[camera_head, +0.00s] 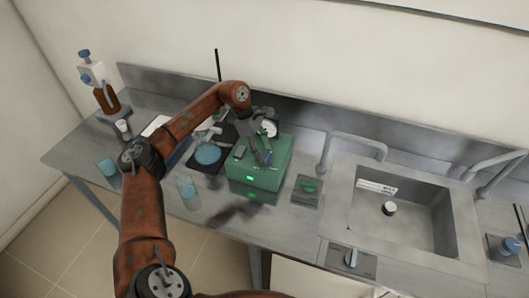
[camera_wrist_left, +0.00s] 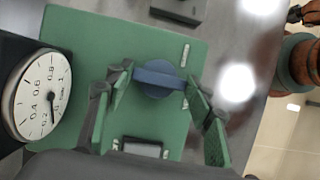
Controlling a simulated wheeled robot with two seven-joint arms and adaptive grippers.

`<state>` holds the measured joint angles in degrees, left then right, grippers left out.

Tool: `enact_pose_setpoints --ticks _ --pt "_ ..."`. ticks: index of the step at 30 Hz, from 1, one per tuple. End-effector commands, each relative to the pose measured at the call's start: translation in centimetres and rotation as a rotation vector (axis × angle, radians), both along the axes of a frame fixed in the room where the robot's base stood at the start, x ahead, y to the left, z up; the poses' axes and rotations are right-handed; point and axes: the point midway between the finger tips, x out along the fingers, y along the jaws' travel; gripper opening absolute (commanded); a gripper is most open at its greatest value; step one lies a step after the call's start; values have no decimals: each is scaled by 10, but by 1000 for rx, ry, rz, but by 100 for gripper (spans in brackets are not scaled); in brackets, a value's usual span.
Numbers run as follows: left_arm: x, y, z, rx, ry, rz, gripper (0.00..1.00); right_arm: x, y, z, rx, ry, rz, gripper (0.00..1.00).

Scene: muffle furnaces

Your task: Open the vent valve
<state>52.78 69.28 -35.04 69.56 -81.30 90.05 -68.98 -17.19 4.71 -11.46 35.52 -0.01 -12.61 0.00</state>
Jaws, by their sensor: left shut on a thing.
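A green box-shaped device (camera_head: 262,174) stands on the metal bench, with a lit green indicator on its front. On its top is a blue valve knob (camera_wrist_left: 158,79) with a bar-like grip, seen close in the left wrist view. My left gripper (camera_head: 262,152) reaches down onto the top of the device. In the left wrist view its two green-padded fingers (camera_wrist_left: 157,90) are on either side of the blue knob, shut on it. A round white pressure gauge (camera_wrist_left: 38,95) sits beside the device top. My right gripper is not in view.
A sink (camera_head: 405,222) with a tap is at the right. A small box with a green knob (camera_head: 308,186) stands right of the device. Beakers with blue contents (camera_head: 187,190) and a brown bottle (camera_head: 106,98) are at the left. A wall closes the back.

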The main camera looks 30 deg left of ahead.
Motion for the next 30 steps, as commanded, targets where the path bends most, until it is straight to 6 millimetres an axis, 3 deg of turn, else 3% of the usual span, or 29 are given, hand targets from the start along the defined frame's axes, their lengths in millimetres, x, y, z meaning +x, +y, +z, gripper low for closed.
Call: enact_pose_setpoints --ticks 8,19,30 --pt "0 0 0 0 -1 -1 67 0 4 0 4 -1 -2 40" --pt "0 3 6 1 -1 2 67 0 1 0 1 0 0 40" --pt "-5 29 72 1 -4 2 67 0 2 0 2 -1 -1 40"
